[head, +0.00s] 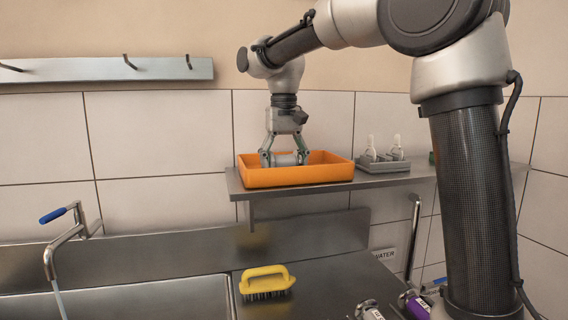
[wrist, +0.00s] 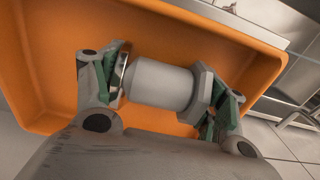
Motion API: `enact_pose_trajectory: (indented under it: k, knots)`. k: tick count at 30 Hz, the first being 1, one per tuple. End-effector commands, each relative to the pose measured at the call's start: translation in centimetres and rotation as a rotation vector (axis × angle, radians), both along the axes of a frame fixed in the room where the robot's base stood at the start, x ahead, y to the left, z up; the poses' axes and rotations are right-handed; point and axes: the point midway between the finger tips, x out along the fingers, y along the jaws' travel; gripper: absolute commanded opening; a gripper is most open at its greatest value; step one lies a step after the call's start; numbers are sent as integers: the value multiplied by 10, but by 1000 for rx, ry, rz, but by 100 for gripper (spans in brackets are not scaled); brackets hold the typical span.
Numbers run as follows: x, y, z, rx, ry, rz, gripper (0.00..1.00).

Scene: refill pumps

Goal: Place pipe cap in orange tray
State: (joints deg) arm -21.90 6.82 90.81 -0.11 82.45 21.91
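The orange tray (head: 300,177) sits on a steel wall shelf in the head view. It also fills much of the wrist view (wrist: 45,60). My gripper (head: 285,158) points down inside the tray's outline. The pipe cap (wrist: 160,83), a grey cylinder with a wider hexagonal end on the right, lies lengthwise between the two fingers in the wrist view. Both fingers touch its ends. In the head view the pipe cap (head: 284,159) shows as a small grey piece between the fingertips. The front wall hides the tray floor, so I cannot tell whether the cap touches it.
A grey holder (head: 383,165) with small white-topped bottles stands right of the tray on the shelf (head: 300,188). Below are a yellow brush (head: 266,280), a sink, a tap (head: 70,230) and purple and white containers. A hook rail (head: 105,69) is on the wall.

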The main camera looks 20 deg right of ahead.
Motion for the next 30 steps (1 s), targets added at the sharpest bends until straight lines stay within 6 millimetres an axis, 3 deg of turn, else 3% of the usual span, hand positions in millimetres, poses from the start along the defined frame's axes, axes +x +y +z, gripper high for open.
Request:
enact_pose_trajectory:
  k: [2,16,30]
  knots:
    - [0,0,0,0,-1,0,91]
    - [0,0,9,0,-2,0,91]
    - [1,1,104,1,-3,0,91]
